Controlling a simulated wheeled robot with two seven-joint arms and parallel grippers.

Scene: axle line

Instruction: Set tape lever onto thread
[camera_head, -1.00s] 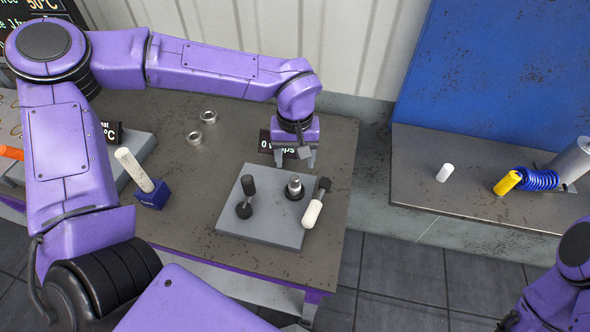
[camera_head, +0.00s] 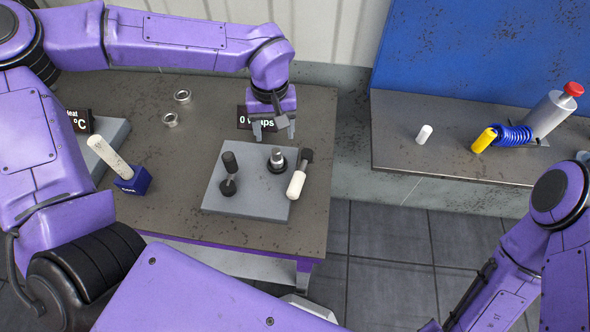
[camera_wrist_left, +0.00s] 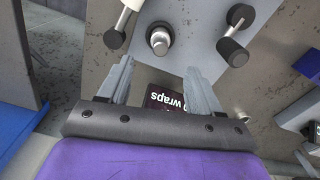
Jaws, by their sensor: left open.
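A grey plate (camera_head: 245,203) on the brown table carries a short metal threaded stud (camera_head: 277,158) on a dark base. It also shows in the left wrist view (camera_wrist_left: 158,38). On the stud's left a black-handled lever (camera_head: 229,172) stands on the plate. On its right a white-handled lever (camera_head: 297,183) with a black end lies tilted at the plate's edge. I cannot tell which lever is the tape lever. My left gripper (camera_head: 274,131) is open and empty, behind the plate and apart from stud and levers. My right arm shows at the right, its gripper out of view.
A "0 wraps" sign (camera_head: 245,116) stands behind the plate, close to my left gripper. A blue block (camera_head: 132,181) with a white stick and two metal rings (camera_head: 182,96) are to the left. A side bench (camera_head: 400,150) holds a white cylinder, a yellow-ended blue coil and a red-capped bottle.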

